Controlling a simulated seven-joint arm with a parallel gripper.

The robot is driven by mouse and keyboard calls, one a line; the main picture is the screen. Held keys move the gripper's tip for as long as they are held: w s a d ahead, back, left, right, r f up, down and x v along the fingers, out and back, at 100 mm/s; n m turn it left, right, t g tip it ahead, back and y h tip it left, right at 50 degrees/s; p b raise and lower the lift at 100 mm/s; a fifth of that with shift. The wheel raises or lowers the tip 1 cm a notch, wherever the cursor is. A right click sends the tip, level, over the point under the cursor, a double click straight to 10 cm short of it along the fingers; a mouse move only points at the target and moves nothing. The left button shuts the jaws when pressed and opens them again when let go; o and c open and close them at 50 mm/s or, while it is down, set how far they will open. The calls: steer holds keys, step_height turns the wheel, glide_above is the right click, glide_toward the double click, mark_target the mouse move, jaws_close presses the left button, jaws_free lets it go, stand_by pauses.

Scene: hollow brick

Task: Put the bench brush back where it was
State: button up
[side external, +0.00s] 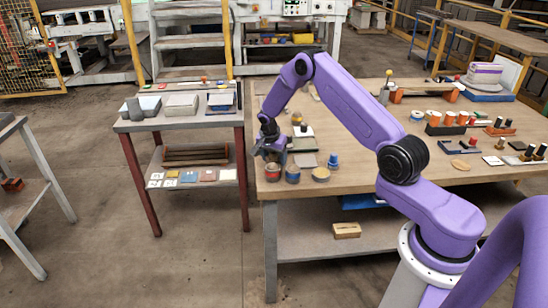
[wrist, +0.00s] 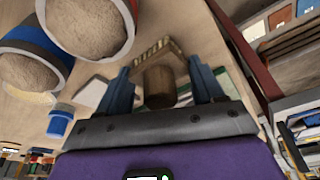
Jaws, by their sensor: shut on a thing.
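My gripper (side external: 271,151) is low over the left end of the large workbench (side external: 420,178), just behind the cans at its front left corner. In the wrist view my gripper (wrist: 160,68) has its two blue fingers on either side of a brown wooden piece with a pale bristly strip beyond it. I take this to be the bench brush (wrist: 158,87), held between the fingers. In the side view the brush is hidden or too small to make out. I cannot tell whether it touches the bench.
A red can (side external: 272,173), a blue can (side external: 293,174), a tan round lid (side external: 321,174) and a blue-capped bottle (side external: 333,161) stand close to my gripper. A smaller grey table (side external: 180,119) stands to the left across a gap.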

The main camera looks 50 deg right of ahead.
steer(key=shift+f, duration=0.2)
steer(key=o, duration=1)
steer(key=shift+r, duration=0.15)
steer(key=w+v, duration=0.1)
steer(key=v, duration=1.1)
steer(key=s+a+r+n+y, duration=0.1)
steer(key=s+a+r+n, duration=0.5)
steer(key=a, duration=0.4)
steer(key=s+a+r+n+y, duration=0.1)
steer(key=s+a+r+n, duration=0.2)
steer(key=s+a+n, duration=0.5)
steer(key=s+a+r+n, duration=0.1)
steer(key=s+n, duration=0.5)
steer(key=s, duration=0.8)
steer(key=s+a+r+n+y, duration=0.1)
steer(key=s+n, duration=0.6)
steer(key=s, duration=0.7)
steer(key=shift+a+r+g, duration=0.25)
steer(key=shift+r+g, duration=0.05)
steer(key=shift+r, duration=0.1)
